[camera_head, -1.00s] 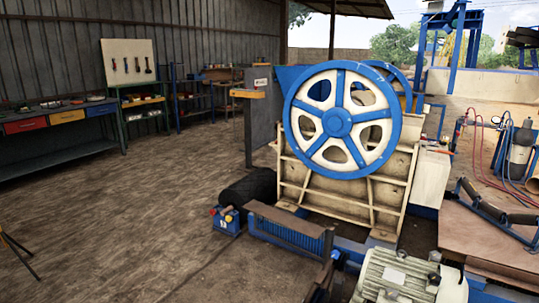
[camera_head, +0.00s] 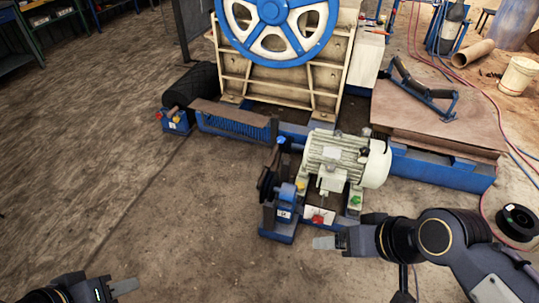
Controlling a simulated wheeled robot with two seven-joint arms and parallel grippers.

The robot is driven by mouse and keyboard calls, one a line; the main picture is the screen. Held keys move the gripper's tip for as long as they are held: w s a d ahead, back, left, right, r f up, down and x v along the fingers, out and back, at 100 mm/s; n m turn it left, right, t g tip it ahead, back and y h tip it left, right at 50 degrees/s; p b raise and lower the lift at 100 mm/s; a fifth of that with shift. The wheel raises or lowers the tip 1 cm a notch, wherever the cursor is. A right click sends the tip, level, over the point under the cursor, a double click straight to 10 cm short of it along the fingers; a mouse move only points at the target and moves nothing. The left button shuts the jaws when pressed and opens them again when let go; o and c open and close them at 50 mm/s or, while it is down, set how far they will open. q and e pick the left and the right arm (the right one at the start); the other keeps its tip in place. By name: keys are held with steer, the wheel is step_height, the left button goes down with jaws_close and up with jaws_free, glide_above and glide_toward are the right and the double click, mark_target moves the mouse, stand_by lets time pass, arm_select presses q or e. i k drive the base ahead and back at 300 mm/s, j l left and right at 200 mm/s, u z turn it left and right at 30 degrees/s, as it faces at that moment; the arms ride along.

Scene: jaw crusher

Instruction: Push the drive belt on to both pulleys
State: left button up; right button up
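The large blue and cream flywheel pulley (camera_head: 273,12) stands on the crusher's cream frame, its top cut off by the picture edge. The pale electric motor (camera_head: 340,158) sits in front of it on a blue base. A dark round part, seen edge-on, is at the motor's left, probably the small pulley (camera_head: 267,183). I cannot make out the drive belt for certain. My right gripper (camera_head: 325,243) is above the floor just in front of the motor base, apart from it. My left gripper (camera_head: 124,287) is low at the bottom left, away from the machine. Neither visibly holds anything.
A black roll (camera_head: 190,87) and a small blue box (camera_head: 176,121) lie left of the crusher. A brown plate (camera_head: 425,118) with a roller frame is at right. A black spool (camera_head: 517,222) and red hoses lie far right. The left floor is clear.

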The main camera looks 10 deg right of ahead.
mark_target(268, 163)
steer(key=i+j+z, duration=0.1)
steer(key=i+j, duration=0.15)
steer(key=i, duration=0.35)
steer(key=i+j+z, duration=0.15)
steer(key=i+j, duration=0.2)
steer(key=i, duration=0.3)
steer(key=i+j+z, duration=0.1)
steer(key=i+j, duration=0.25)
steer(key=i, duration=0.25)
steer(key=i+j+z, duration=0.1)
steer(key=i+j, duration=0.35)
steer(key=i, duration=0.1)
